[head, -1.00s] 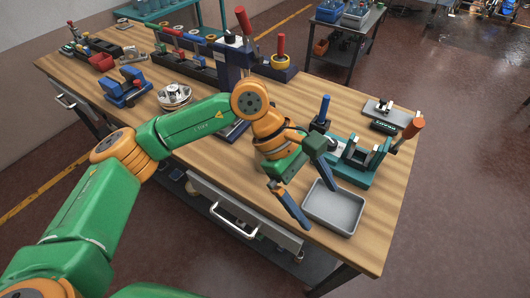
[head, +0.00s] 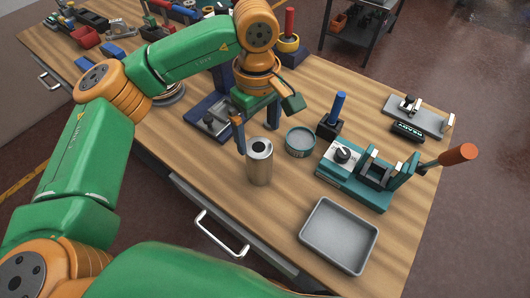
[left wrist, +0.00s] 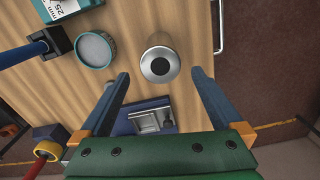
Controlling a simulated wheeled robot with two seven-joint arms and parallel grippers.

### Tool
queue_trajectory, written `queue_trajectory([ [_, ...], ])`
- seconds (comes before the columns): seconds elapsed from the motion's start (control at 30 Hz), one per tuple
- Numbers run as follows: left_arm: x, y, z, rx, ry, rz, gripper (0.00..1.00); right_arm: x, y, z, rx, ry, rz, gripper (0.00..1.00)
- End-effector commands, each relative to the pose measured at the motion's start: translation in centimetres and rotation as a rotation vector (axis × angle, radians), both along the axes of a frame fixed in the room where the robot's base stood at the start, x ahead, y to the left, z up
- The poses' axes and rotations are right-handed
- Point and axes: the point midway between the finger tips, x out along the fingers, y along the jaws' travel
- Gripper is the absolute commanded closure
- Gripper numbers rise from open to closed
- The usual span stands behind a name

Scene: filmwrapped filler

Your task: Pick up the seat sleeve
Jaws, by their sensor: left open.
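The seat sleeve appears to be the silver cylinder (head: 259,166) with a dark round hole in its top, standing upright on the wooden bench. The left wrist view shows this sleeve (left wrist: 160,65) from above, just beyond and between the fingertip line. My left gripper (head: 259,138) is open and empty, tilted down beside and above the sleeve. In the left wrist view its two blue fingers (left wrist: 160,76) are spread wider than the sleeve. I cannot tell whether a finger touches it. My right gripper is not in view.
A round grey-green tin (head: 300,142) stands close right of the sleeve. A blue-handled tool (head: 338,106), a teal fixture (head: 352,190) with an orange handle, and a grey tray (head: 341,206) lie further right. A blue press (head: 207,118) stands behind. Bench in front is clear.

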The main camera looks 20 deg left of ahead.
Motion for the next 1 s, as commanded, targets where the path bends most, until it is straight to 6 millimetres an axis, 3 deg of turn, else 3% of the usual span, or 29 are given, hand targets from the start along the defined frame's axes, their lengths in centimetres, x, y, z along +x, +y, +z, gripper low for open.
queue_trajectory([
  [0.03,0.0,0.0,-1.6,0.0,0.0,0.0,0.0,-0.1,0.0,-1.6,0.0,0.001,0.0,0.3],
  [0.2,-0.1,0.0,-4.2,-0.001,0.0,-0.001,0.0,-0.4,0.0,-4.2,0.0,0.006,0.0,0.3],
  [0.4,-0.1,0.0,-5.8,-0.001,0.0,0.0,0.0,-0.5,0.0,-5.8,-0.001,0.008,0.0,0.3],
  [0.57,-0.1,0.0,-6.9,0.0,0.004,-0.001,0.0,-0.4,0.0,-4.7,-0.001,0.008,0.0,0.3],
  [0.73,0.2,0.1,-9.7,0.0,0.008,0.0,0.0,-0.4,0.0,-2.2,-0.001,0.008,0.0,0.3],
  [0.83,0.3,0.1,-11.7,-0.001,0.004,0.001,0.0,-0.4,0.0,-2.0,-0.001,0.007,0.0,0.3],
  [1.0,0.4,0.1,-12.7,-0.003,-0.001,-0.001,0.0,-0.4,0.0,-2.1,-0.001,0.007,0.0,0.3],
])
